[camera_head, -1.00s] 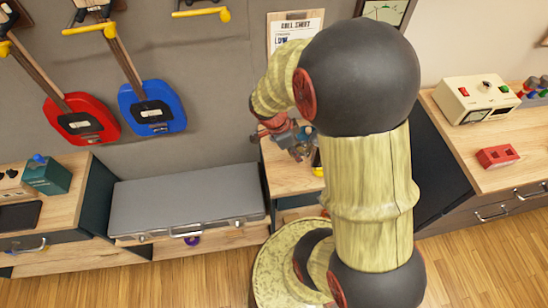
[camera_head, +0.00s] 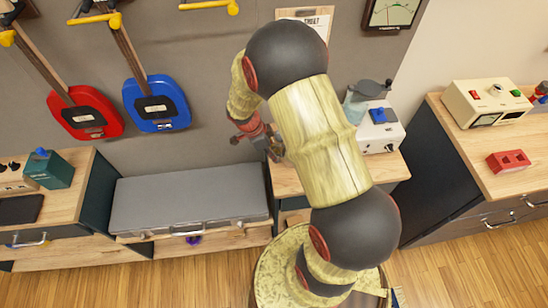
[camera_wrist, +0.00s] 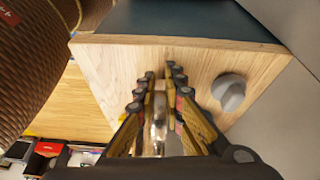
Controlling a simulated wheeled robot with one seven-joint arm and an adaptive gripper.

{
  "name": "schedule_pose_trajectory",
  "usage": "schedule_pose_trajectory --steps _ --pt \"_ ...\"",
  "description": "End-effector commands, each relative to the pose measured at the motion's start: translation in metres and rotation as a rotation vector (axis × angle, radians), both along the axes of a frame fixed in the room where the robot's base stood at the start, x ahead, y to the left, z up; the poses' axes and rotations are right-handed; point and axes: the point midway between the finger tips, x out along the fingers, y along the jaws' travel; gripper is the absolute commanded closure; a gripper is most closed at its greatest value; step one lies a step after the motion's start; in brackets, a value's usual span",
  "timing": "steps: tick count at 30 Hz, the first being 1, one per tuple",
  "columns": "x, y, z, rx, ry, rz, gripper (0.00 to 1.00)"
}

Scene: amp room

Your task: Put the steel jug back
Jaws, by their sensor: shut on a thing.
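My gripper (camera_wrist: 159,82) is shut on a narrow shiny metal thing (camera_wrist: 159,128), seen between its fingers in the wrist view. It looks like part of the steel jug, but most of it is hidden. Beyond the fingertips is a pale wooden surface (camera_wrist: 115,75) with a grey round knob-like thing (camera_wrist: 229,92) to the right. In the head view, the red and grey wrist end of my arm is by the left side of the middle wooden cabinet top (camera_head: 290,182).
A white device (camera_head: 378,133) and a grey-green vessel with a dark top (camera_head: 367,97) stand at the back right of the middle cabinet. A grey case (camera_head: 190,195) lies to the left. A cream meter box (camera_head: 487,100) and a red block (camera_head: 507,162) sit on the right cabinet.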

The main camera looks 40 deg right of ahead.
Motion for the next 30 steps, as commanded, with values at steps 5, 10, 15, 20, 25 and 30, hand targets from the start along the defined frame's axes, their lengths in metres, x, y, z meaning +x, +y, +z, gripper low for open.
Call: schedule_pose_trajectory --steps 5,10,15,20,25,30 --pt "0.0009 -0.0006 -0.0136 -0.001 -0.002 0.0 1.0" --pt "0.0008 -0.0006 -0.0126 -0.001 -0.002 0.0 1.0" --pt "0.0008 -0.0006 -0.0163 -0.001 -0.002 0.0 1.0" --pt "0.0004 -0.0005 -0.0152 -0.001 -0.002 0.001 0.81" --pt "0.0004 -0.0006 -0.0151 -0.001 -0.002 0.001 0.72" --pt "0.0004 -0.0006 -0.0151 -0.001 -0.002 0.001 0.72"
